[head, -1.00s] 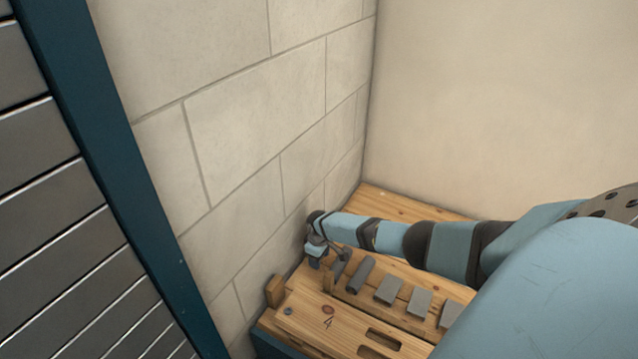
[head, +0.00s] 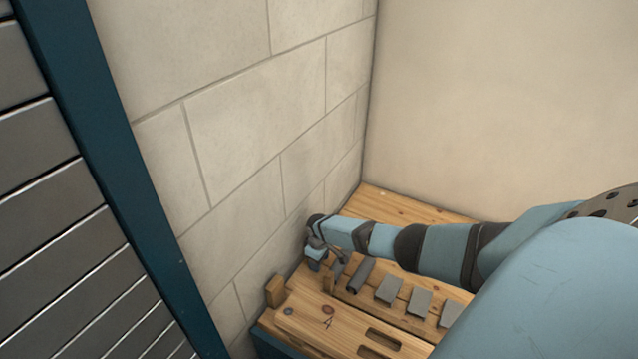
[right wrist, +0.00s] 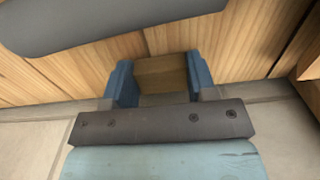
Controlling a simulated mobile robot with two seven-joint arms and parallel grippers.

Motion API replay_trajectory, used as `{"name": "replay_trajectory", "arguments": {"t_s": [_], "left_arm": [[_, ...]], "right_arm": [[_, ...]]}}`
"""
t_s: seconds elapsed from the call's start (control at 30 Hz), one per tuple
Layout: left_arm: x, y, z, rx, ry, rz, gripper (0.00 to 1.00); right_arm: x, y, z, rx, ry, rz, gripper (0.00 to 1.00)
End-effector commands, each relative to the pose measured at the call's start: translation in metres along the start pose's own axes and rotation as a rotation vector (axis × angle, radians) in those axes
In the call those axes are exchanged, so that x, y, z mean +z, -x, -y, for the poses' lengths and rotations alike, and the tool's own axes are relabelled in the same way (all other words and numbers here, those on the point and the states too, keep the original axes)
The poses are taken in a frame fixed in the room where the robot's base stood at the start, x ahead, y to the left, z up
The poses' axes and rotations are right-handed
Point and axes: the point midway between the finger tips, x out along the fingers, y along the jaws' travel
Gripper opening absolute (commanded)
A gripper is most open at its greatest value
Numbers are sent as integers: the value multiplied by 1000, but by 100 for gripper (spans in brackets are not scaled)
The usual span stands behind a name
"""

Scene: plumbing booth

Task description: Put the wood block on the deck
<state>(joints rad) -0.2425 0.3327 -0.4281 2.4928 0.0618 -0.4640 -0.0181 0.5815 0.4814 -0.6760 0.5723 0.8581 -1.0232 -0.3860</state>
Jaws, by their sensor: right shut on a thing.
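My right gripper (head: 315,264) is low beside the block wall at the back left of the wooden workbench. In the right wrist view, its two blue fingers (right wrist: 161,82) are shut on a brown wood block (right wrist: 162,72). Wooden boards of the deck (right wrist: 190,40) show behind the block; I cannot tell whether it touches them. In the head view, the gripper and arm hide much of that spot, and the held block is not clear. My left gripper is not in view.
The front board (head: 335,325) has slots.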

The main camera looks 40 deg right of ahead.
Motion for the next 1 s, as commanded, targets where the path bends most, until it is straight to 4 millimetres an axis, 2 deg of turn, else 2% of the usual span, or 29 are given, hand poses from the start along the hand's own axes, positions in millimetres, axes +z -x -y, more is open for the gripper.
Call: {"name": "replay_trajectory", "arguments": {"t_s": [0.4,0.43,0.53,0.57,0.9,1.0], "left_arm": [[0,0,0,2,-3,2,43],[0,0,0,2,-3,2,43],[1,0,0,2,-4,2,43],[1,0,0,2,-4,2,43],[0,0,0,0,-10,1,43],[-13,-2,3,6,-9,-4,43]], "right_arm": [[0,-4,0,0,-2,0,30],[0,-4,-1,0,-2,0,54],[0,-4,-1,1,-1,0,77],[0,-4,-1,1,-1,0,82],[0,-4,-1,1,-1,0,82],[0,12,-1,1,0,-2,82]]}}
